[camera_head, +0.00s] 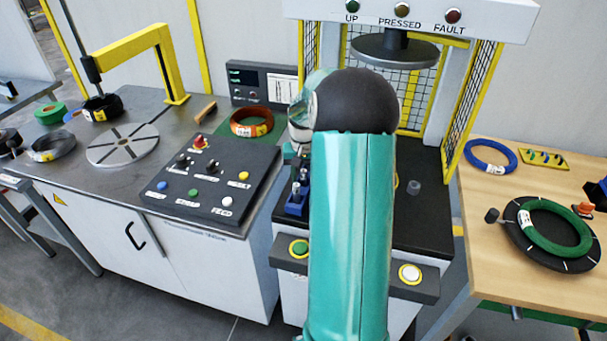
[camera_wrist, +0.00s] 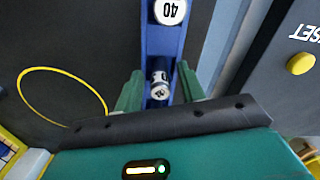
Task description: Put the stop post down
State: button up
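A blue rack (camera_head: 295,208) stands on the black press bed, just left of my arm, with dark posts (camera_head: 303,178) upright in it. In the wrist view the blue rack (camera_wrist: 162,42) runs up the picture. One post with a white top marked 40 (camera_wrist: 170,11) stands in it at the top. Another dark post with a white numbered end (camera_wrist: 160,86) is in the rack between my fingers. My gripper (camera_wrist: 161,76) is open around this post, with blue rack showing on both sides of it. In the head view my arm hides most of the gripper.
A small grey cylinder (camera_head: 413,187) stands on the press bed (camera_head: 425,220), under the round press plate (camera_head: 395,50). A button panel (camera_head: 205,178) is at left.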

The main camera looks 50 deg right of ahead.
aim_at(303, 171)
jog(key=shift+r, duration=0.15)
notch_tip(303, 171, up, 12)
jog(key=a+r+n, duration=0.2)
jog(key=a+r, duration=0.3)
jog(key=a, duration=0.4)
jog(key=s+a+r+n+t+h, duration=0.1)
jog(key=a+r, duration=0.1)
jog(key=a, duration=0.4)
jog(key=s+a+r+n+t, duration=0.1)
jog(key=s+a+r, duration=0.1)
jog(key=a, duration=0.4)
jog(key=s+a+f+n+t, duration=0.1)
jog(key=s+a+n, duration=0.1)
jog(key=s+a, duration=0.4)
jog(key=s+a+f+n+t+y, duration=0.1)
jog(key=s+a+n+t, duration=0.1)
jog(key=s+a, duration=0.4)
jog(key=a+n, duration=0.1)
jog(key=a, duration=0.3)
jog(key=shift+s+a+f+t, duration=0.2)
jog(key=shift+s+f+t, duration=0.05)
jog(key=shift+s+t, duration=0.05)
jog(key=shift+d, duration=0.1)
